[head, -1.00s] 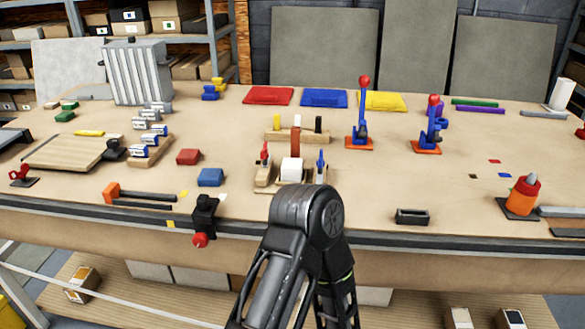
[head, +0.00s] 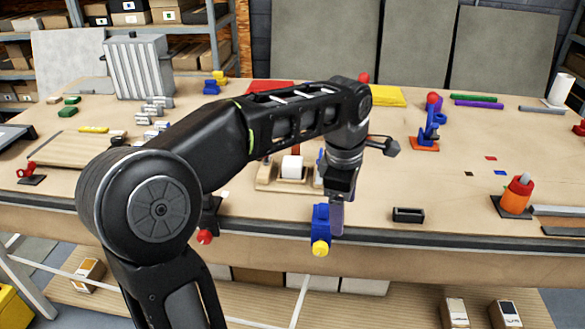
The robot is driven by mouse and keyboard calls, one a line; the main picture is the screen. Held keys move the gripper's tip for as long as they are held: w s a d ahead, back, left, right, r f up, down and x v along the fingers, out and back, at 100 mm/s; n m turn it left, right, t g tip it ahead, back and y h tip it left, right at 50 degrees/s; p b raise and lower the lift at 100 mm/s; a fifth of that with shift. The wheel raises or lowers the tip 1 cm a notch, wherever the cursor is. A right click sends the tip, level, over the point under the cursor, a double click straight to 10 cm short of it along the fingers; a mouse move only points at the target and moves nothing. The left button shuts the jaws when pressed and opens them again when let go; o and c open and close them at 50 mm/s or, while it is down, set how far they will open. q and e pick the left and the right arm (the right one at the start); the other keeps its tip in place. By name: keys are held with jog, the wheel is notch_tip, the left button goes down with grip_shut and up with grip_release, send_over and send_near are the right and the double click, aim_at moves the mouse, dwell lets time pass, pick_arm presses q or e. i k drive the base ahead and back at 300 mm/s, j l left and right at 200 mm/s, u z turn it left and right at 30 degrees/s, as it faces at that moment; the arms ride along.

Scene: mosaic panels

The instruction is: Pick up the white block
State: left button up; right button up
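The white block (head: 292,167) sits upright in a small wooden holder (head: 292,184) near the middle of the bench, in the head view. My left arm comes in from the lower left and reaches across above the bench. My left gripper (head: 337,208) points down at the bench's front edge, to the right of the block and nearer to me, apart from it. Its fingers are small and partly overlapped by a blue clamp, so I cannot tell whether they are open or shut. My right gripper is not in view.
A blue clamp with a yellow knob (head: 320,228) is at the front edge beside my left gripper. A black clamp with a red knob (head: 206,234) is farther left. A small black tray (head: 408,215) lies to the right. My arm hides much of the bench's left-centre. The right-centre is mostly clear.

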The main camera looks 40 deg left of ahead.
aim_at(291, 166)
jog(key=i+j, duration=0.1)
jog(key=j, duration=0.25)
jog(key=i+j, duration=0.15)
jog(key=j, duration=0.15)
jog(key=i+j, duration=0.1)
jog(key=j, duration=0.25)
jog(key=i+j, duration=0.15)
jog(key=j, duration=0.15)
